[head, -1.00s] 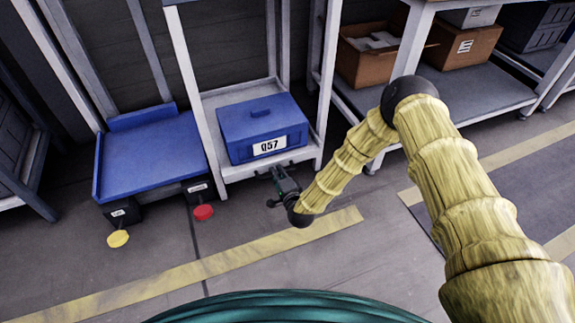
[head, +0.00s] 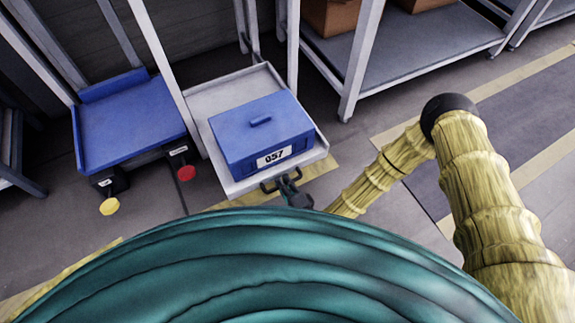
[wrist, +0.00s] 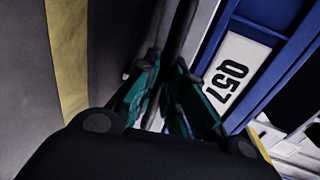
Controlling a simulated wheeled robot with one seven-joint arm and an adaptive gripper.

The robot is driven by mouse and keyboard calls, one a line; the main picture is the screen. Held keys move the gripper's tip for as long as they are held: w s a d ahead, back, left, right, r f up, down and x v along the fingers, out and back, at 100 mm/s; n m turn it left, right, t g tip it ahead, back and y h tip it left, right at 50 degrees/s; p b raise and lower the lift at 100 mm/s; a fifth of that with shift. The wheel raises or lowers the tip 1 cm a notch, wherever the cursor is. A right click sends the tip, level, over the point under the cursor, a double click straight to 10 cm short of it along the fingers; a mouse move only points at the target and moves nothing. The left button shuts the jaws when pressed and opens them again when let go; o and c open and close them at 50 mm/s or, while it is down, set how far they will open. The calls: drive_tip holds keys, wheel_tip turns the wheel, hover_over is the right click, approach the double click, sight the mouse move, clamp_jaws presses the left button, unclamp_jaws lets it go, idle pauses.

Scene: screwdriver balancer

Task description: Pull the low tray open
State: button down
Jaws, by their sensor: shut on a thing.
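The low tray (head: 225,92) is a light grey shelf with a raised rim. It sticks out in front of the rack's posts. The exact finger contact is too dark to see.
A blue platform (head: 130,122) with a yellow knob (head: 109,206) and a red knob (head: 186,173) stands to the left. A grey shelf unit (head: 410,65) with cardboard boxes stands at the right. Yellow stripes mark the open floor.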

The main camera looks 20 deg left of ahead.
drive_tip(key=shift+f+p+v, duration=0.25)
drive_tip(key=shift+v, duration=0.85)
drive_tip(key=shift+f+p+v, duration=0.2)
drive_tip(key=shift+f+v, duration=0.05)
drive_tip(key=shift+v, duration=0.9)
drive_tip(key=shift+d, duration=0.1)
drive_tip(key=c, duration=1.5)
unclamp_jaws()
